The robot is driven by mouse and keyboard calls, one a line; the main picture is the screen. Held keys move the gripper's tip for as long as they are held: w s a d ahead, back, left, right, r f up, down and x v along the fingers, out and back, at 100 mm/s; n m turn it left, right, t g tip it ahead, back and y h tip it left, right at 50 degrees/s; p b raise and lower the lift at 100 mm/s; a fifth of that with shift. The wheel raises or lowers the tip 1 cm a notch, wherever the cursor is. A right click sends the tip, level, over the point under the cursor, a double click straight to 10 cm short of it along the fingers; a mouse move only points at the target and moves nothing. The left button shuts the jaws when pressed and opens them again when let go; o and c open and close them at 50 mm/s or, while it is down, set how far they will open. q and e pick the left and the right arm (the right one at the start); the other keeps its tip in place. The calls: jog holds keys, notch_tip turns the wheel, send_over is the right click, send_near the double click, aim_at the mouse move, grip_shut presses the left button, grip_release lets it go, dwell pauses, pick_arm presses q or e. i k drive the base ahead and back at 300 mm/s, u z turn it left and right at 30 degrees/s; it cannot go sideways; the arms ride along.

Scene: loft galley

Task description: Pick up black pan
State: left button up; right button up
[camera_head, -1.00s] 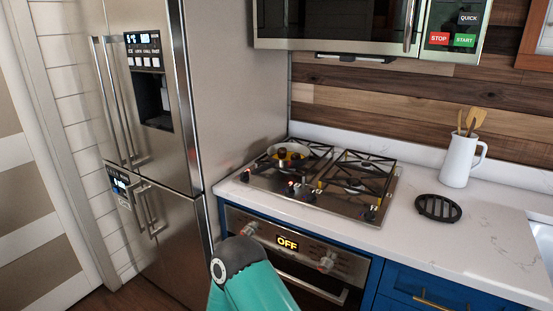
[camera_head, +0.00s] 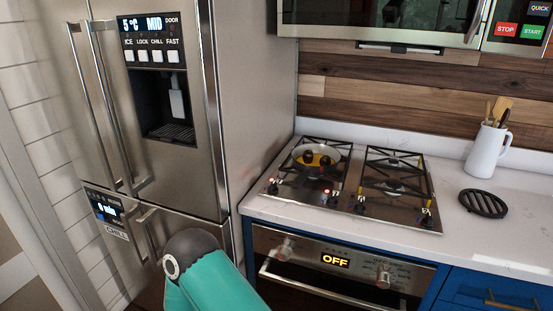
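A round shallow pan (camera_head: 333,151) with a light rim sits on the back left burner of the stove (camera_head: 385,212). It holds something yellow and a few dark round pieces. No plainly black pan can be made out. A teal link of one of my arms rises at the bottom, left of the stove and below the fridge doors. It is in front of the fridge and apart from the stove. Neither of my grippers is in view.
A black round trivet (camera_head: 483,204) lies on the white counter right of the stove. A white jug (camera_head: 487,152) with wooden utensils stands behind it. The oven (camera_head: 330,265) is below, the microwave (camera_head: 385,22) above, and the fridge (camera_head: 165,110) stands left.

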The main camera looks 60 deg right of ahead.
aim_at(319, 150)
jog(key=u, duration=0.1)
jog(key=i, duration=0.9)
jog(key=z, duration=2)
jog(key=i, duration=0.5)
jog(key=u, duration=0.1)
jog(key=k, duration=0.9)
jog(key=z, duration=0.2)
jog(key=i, duration=0.9)
jog(key=u, duration=0.05)
